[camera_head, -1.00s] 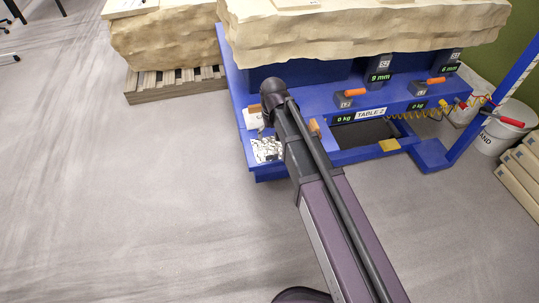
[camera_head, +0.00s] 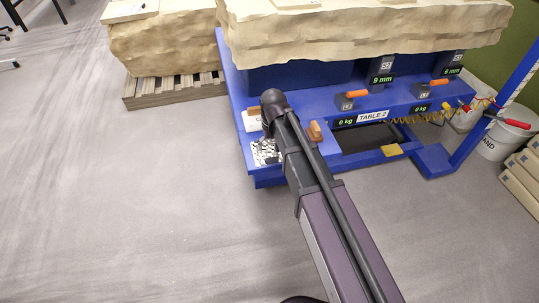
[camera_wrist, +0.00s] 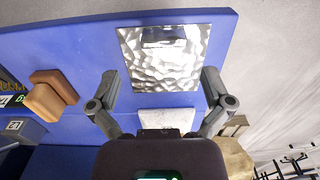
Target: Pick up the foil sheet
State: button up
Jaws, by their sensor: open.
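The foil sheet (camera_wrist: 160,70) is a shiny, crumpled silver square lying flat on the blue table (camera_wrist: 90,60) near its edge in the wrist view. In the head view the foil sheet (camera_head: 266,153) lies on the blue shelf at the table's left end, partly hidden by my arm. My gripper (camera_wrist: 160,90) is open and empty, with its fingers spread on either side of the foil's near part in the picture. I cannot tell the height between the fingers and the foil. A small darker rectangle shows at the foil's upper middle, perhaps a reflection.
A brown wooden block (camera_wrist: 52,92) lies left of the foil. A pale slab (camera_wrist: 168,121) lies just below the foil in the wrist view. A large rock block (camera_head: 360,35) stands above the table. The floor (camera_head: 120,200) at left is clear.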

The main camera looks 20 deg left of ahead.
aim_at(271, 157)
jog(key=shift+f, duration=0.1)
jog(key=f+b, duration=0.3)
jog(key=shift+s+a+f, duration=0.1)
jog(key=shift+s, duration=0.2)
jog(key=shift+f+b, duration=0.95)
jog(key=shift+b, duration=0.15)
jog(key=c, duration=0.8)
jog(key=shift+o, duration=0.2)
